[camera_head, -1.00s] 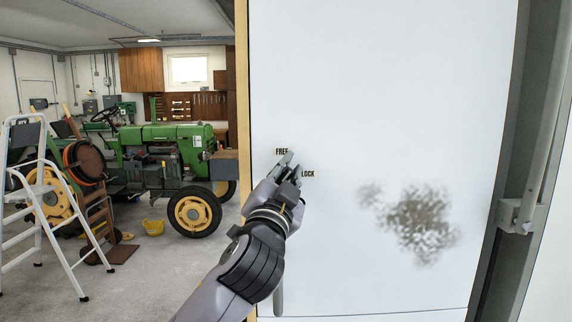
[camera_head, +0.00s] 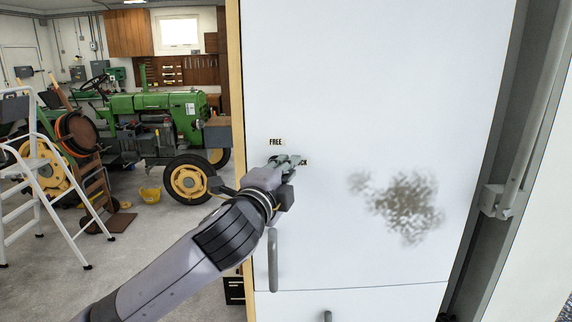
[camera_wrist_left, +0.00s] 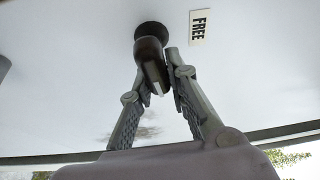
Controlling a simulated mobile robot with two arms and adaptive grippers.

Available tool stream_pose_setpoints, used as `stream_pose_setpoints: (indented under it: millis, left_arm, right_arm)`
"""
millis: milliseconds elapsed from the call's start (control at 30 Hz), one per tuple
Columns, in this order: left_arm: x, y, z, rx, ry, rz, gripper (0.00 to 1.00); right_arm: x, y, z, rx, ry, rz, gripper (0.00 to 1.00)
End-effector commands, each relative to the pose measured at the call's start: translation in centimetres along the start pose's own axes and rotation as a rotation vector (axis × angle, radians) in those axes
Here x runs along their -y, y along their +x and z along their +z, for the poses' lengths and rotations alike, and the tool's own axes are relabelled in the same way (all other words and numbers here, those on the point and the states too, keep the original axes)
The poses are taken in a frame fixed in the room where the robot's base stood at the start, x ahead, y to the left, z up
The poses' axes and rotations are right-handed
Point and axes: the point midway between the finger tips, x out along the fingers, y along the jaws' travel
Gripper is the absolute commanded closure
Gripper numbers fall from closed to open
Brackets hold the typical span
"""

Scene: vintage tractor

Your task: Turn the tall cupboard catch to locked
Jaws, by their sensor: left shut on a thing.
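The tall cupboard (camera_head: 370,90) has a pale door with a FREE label (camera_head: 275,142) and, lower right of it, a LOCK label (camera_head: 304,162) partly covered by my fingers. My left gripper (camera_head: 290,161) is at the door, its fingers pointing right toward the LOCK label. In the left wrist view, the fingers (camera_wrist_left: 155,66) are shut on the dark catch (camera_wrist_left: 150,50), with its round base against the door. The FREE label (camera_wrist_left: 201,27) shows beside it there. In the head view the catch is mostly hidden by the gripper. My right gripper is not in view.
A grey vertical door handle (camera_head: 272,262) hangs just below my left gripper. A grey post (camera_head: 490,200) stands right of the door.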

Motion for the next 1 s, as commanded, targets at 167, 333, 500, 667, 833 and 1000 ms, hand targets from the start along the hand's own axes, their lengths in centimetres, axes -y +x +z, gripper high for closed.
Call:
stream_pose_setpoints:
  millis: [167, 333, 500, 667, 833, 1000]
  left_arm:
    - [-0.13, 0.01, 0.05, 0.001, 0.06, 0.024, 1.0]
    - [-0.27, 0.02, 0.06, 0.001, 0.085, 0.036, 1.0]
    - [-0.33, 0.02, 0.05, 0.001, 0.092, 0.04, 1.0]
    - [-0.35, 0.02, 0.05, 0.001, 0.092, 0.04, 1.0]
    - [-0.36, 0.02, 0.04, 0.001, 0.092, 0.04, 0.8]
    - [-0.31, 0.02, 0.03, 0.001, 0.091, 0.039, 0.68]
  right_arm:
    - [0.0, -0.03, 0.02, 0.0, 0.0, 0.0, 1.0]
    - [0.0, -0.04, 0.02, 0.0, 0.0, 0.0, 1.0]
    - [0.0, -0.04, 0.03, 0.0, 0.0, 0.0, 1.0]
    - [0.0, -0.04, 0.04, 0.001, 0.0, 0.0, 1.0]
    - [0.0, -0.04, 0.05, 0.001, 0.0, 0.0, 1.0]
    - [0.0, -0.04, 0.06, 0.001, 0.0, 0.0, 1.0]
